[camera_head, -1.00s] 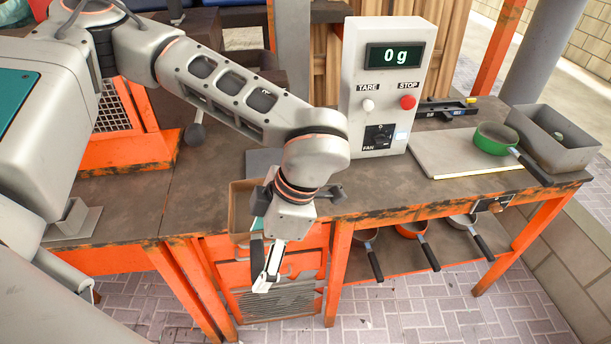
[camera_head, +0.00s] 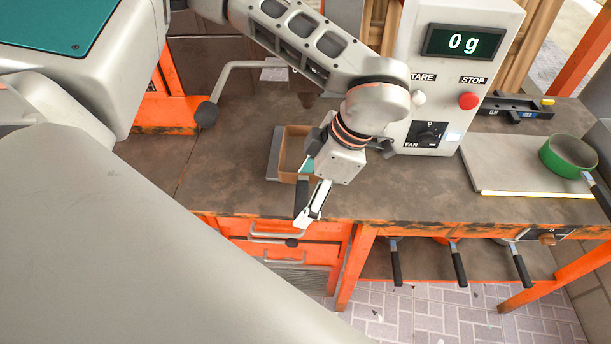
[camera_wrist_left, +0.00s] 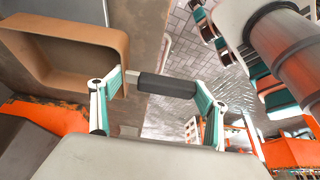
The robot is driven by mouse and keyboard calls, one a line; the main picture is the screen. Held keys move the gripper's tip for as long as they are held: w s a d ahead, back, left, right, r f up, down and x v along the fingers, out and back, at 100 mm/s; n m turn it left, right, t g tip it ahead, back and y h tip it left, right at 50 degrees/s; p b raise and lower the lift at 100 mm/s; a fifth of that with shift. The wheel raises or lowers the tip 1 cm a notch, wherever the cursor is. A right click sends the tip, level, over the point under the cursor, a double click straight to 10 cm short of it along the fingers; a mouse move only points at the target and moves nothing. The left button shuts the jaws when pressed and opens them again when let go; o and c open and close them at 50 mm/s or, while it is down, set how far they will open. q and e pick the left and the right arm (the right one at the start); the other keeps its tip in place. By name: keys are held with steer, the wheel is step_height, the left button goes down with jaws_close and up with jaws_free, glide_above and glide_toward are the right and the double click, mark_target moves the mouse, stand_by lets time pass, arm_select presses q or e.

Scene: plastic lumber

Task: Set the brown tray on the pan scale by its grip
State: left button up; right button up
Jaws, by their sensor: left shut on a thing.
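The brown tray (camera_head: 291,165) is a shallow open box at the table's front middle, seen in the head view beside my left wrist. It also shows at the upper left of the left wrist view (camera_wrist_left: 75,45). Its dark grip (camera_wrist_left: 167,87) lies between the fingers of my left gripper (camera_head: 309,204), which is shut on it. The fingers also show in the wrist view (camera_wrist_left: 157,98). The scale's grey housing (camera_head: 459,75) reads 0 g. A grey plate (camera_head: 273,160) shows left of the tray, partly hidden by it; contact is unclear. My right gripper is not in view.
A grey board (camera_head: 510,165) and a green pan (camera_head: 567,155) are on the right of the worktop. Several pan handles (camera_head: 459,265) show on the shelf below. Drawers (camera_head: 285,245) are under the front edge. The worktop left of the tray has free room.

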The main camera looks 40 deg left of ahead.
mark_target(307, 180)
arm_select(q)
steer(key=w+a, duration=0.2)
steer(key=w, duration=0.1)
steer(key=shift+w+f, duration=0.2)
steer(key=shift+f, duration=0.2)
steer(key=shift+w+a+f+b, duration=0.25)
steer(key=shift+w+a, duration=0.15)
steer(key=shift+w, duration=0.25)
steer(key=shift+w+a+f+b, duration=0.1)
steer(key=shift+w+a+b, duration=0.1)
steer(key=shift+w+a, duration=0.3)
steer(key=shift+w+d+f+b, duration=0.1)
steer(key=shift+f+b, duration=0.4)
steer(key=shift+f, duration=0.7)
steer(key=o, duration=1.3)
